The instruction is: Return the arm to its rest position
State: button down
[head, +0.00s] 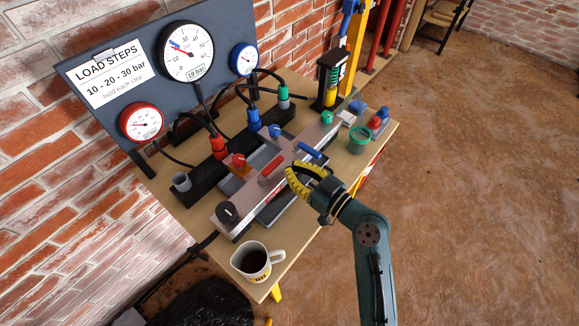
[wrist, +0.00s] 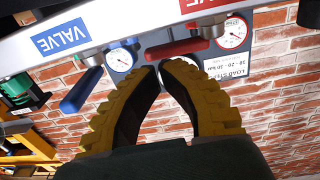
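My gripper (head: 290,176) has yellow ribbed fingers and is held over the front side of the valve panel (head: 226,214) on the bench. In the wrist view the fingers (wrist: 158,74) bow inward and their tips come together, with nothing seen between them. The red valve handle (head: 271,168) and the blue valve handle (head: 310,151) lie close to the fingers in the head view. In the wrist view the blue handle (wrist: 82,92) is left of the fingertips and the red handle (wrist: 177,48) is just beyond them. Contact cannot be told.
A mug of dark drink (head: 257,262) stands at the bench's near corner. A green cup (head: 359,139) and small blue and red parts (head: 379,119) are at the right end. A gauge board (head: 160,67) stands behind. The floor to the right (head: 480,190) is clear.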

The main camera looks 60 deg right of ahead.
jog(key=p+v, duration=0.1)
jog(key=v, duration=0.9)
jog(key=shift+s+d, duration=0.2)
jog(key=shift+s, duration=0.25)
